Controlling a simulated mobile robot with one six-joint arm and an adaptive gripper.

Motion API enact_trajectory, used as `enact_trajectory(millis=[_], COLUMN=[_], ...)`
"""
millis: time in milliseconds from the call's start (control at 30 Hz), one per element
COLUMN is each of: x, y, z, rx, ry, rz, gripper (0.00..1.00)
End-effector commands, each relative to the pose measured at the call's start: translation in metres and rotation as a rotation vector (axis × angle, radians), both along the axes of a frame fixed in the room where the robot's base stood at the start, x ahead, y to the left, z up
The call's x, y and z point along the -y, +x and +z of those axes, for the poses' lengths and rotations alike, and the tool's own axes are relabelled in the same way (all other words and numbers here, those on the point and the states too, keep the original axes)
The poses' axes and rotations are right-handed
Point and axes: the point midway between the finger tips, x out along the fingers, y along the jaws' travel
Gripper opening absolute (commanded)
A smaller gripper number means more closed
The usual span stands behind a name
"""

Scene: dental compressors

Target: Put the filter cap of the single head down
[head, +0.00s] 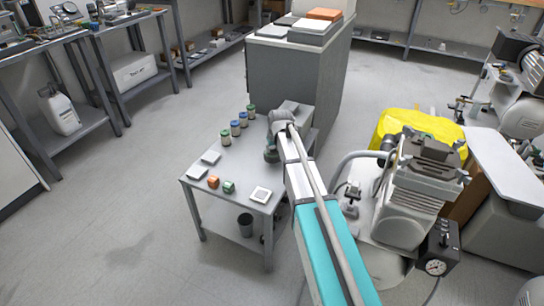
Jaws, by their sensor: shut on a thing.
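My gripper (271,155) is at the end of the teal and white arm, over the right part of a small grey table (235,203). It shows only small and partly behind my wrist. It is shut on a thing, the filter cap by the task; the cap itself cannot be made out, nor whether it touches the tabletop. A compressor with a grey finned head (412,190) stands to the right of the table; I cannot tell for certain that it is the single head.
A grey cabinet (290,80) stands behind. Floor left of the table is clear.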

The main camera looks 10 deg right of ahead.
Motion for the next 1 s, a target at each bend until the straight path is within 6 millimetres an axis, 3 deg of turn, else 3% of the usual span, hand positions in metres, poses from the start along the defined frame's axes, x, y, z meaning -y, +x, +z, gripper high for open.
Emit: enact_trajectory(millis=[100, 300, 867, 900, 1000], x=[0.000, 0.000, 0.000, 0.000, 0.000], y=[-0.001, -0.001, -0.001, -0.001, -0.001], z=[-0.015, -0.027, -0.031, -0.030, -0.030], rx=[0.000, 0.000, 0.000, 0.000, 0.000], ry=[0.000, 0.000, 0.000, 0.000, 0.000], rz=[0.000, 0.000, 0.000, 0.000, 0.000], gripper=[0.00, 0.00, 0.00, 0.39, 0.57])
